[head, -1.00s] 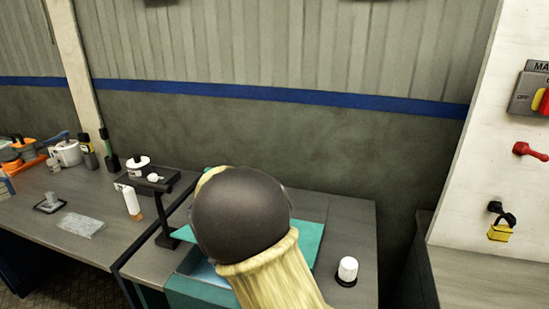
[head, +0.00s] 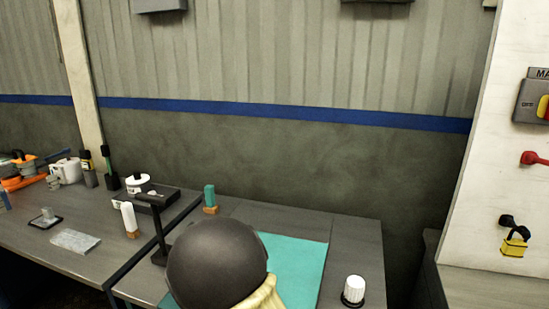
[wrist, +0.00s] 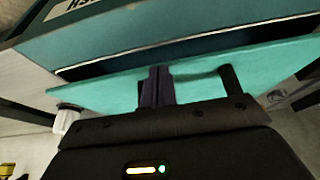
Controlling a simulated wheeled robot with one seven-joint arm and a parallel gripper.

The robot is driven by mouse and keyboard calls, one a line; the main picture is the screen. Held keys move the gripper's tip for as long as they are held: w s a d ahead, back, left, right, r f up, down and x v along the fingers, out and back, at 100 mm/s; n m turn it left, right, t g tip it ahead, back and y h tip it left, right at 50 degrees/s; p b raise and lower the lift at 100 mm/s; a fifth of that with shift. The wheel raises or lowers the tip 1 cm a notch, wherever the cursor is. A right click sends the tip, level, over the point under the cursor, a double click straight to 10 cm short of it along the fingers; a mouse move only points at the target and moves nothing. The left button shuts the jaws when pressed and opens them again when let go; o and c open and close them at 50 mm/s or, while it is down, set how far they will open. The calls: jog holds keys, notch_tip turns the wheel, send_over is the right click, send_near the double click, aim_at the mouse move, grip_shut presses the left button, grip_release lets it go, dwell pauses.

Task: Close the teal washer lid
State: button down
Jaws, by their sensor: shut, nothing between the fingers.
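The teal washer lid (head: 298,262) shows as a flat teal panel to the right of my dark arm joint in the head view. My arm hides its left part. In the wrist view the lid (wrist: 235,80) is a light teal slab beside the darker teal washer body (wrist: 190,25), which carries a white label. A dark band runs between them; I cannot tell whether the lid is fully down. My gripper (wrist: 157,75) is shut and empty, its fingertips overlapping the lid in the picture. Contact is unclear. The gripper is hidden in the head view.
A white ribbed knob-like item (head: 354,290) stands right of the lid. A black stand (head: 158,225), a white bottle (head: 129,218) and a teal-and-tan block (head: 210,200) are to the left. The wall is behind the bench.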

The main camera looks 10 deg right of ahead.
jog(key=shift+r, duration=0.1)
jog(key=s+a+r+p, duration=0.3)
jog(key=s+a+r, duration=0.1)
jog(key=s+r, duration=0.3)
jog(key=shift+s+a, duration=0.2)
jog(key=shift+s, duration=0.4)
dwell(0.4)
